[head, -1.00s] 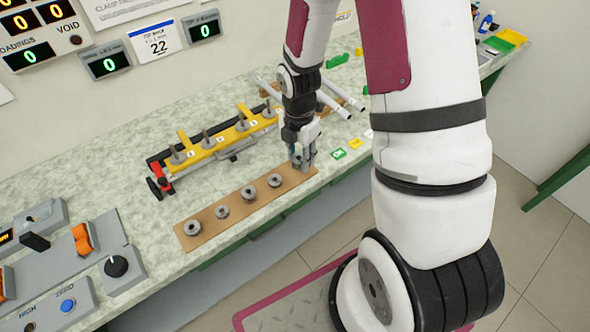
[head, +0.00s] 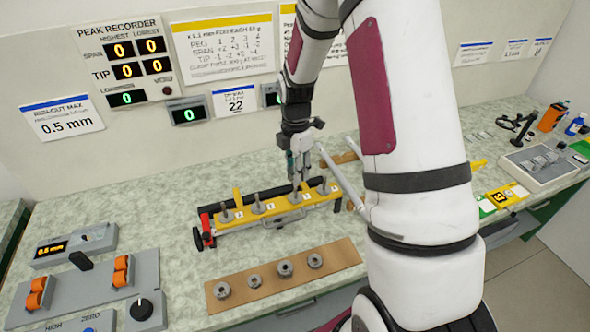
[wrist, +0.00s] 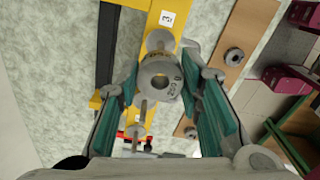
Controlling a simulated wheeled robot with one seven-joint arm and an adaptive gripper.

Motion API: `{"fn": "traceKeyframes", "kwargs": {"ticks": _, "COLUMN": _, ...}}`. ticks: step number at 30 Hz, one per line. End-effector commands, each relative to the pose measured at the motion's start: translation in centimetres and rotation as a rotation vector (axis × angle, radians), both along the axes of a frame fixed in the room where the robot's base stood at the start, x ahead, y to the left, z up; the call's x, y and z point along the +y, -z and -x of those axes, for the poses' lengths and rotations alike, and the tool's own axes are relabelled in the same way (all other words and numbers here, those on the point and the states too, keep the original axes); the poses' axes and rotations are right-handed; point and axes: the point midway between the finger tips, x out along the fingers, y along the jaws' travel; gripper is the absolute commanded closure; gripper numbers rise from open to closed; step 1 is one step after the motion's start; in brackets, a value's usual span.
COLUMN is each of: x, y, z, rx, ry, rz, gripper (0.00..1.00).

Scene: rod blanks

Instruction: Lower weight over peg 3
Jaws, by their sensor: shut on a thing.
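My gripper (head: 300,172) is over the yellow peg fixture (head: 283,217) in the head view, near the pegs toward its right end. In the wrist view its teal fingers (wrist: 164,95) are shut on a grey round weight (wrist: 173,91) with a centre hole and dark markings. A peg's round base (wrist: 159,39) shows just above the weight, beside the label 3. The weight hides the upper part of that peg. I cannot tell whether the peg's tip lines up with the hole. Another peg (wrist: 138,130) shows below the weight.
A brown board (head: 236,299) with several grey weights lies in front of the fixture. A red clamp part (head: 207,231) is at the fixture's left end. Control boxes stand at left. White rods (head: 340,178) lie right of the gripper. Bare worktop lies between board and fixture.

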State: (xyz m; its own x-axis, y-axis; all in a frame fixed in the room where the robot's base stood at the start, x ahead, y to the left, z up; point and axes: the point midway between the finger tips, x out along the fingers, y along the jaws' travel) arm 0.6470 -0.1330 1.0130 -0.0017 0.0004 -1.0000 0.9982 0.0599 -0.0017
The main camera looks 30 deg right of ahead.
Motion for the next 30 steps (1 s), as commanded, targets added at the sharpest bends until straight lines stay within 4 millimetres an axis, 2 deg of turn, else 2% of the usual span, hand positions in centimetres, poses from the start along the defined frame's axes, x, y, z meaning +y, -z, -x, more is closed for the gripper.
{"fn": "traceKeyframes", "kwargs": {"ticks": 30, "x": 0.0, "y": 5.6, "z": 0.0, "rx": 0.000, "ry": -0.001, "rz": 0.000, "gripper": 1.00}}
